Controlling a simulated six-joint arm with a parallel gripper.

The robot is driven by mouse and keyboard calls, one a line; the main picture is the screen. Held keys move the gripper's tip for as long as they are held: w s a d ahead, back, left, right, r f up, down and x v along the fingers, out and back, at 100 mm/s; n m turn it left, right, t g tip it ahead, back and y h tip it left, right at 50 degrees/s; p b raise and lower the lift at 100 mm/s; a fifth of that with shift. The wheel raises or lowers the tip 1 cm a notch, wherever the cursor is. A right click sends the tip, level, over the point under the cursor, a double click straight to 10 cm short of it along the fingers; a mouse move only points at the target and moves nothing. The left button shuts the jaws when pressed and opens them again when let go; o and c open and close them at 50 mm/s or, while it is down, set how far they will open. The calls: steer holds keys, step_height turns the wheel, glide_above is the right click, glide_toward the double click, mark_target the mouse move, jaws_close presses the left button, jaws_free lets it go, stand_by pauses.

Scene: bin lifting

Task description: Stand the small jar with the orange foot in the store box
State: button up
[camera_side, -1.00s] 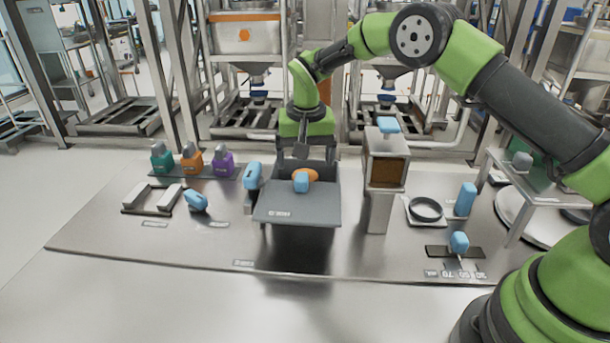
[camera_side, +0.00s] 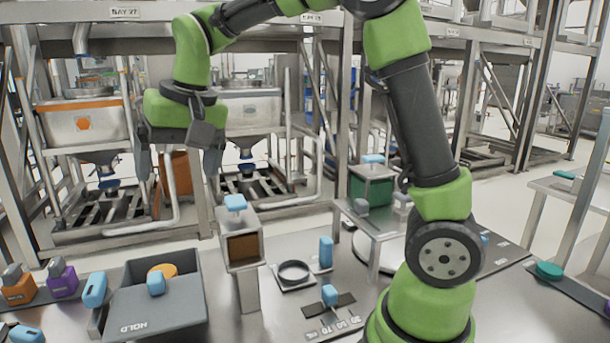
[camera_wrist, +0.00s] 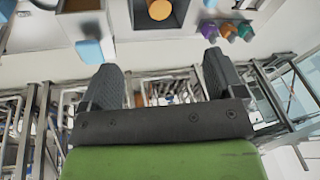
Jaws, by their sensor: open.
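The small jar with the orange foot (camera_side: 18,288) stands at the left edge of the side view, with a grey top. In the wrist view its orange part (camera_wrist: 210,30) shows small at the top right. A grey box (camera_side: 192,268) marked HOLD has a panel with a blue grip over its front part and an orange round thing inside. I see no label marking a store box. My gripper (camera_side: 178,176) is open and empty, high above the table and well away from the jar. Its two fingers (camera_wrist: 161,72) show apart in the wrist view.
A purple-footed jar (camera_side: 63,282) stands beside the orange one. A hollow box on a post (camera_side: 243,247), a black ring (camera_side: 294,272) and blue-handled things stand right of the grey box. A green box (camera_side: 371,188) is on a raised shelf. Metal frames stand behind.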

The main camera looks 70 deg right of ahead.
steer(key=s+r+n+t+y, duration=0.1)
steer(key=s+t, duration=0.2)
steer(key=s, duration=1.6)
steer(key=shift+s+a+n+t, duration=0.3)
steer(key=shift+a, duration=0.15)
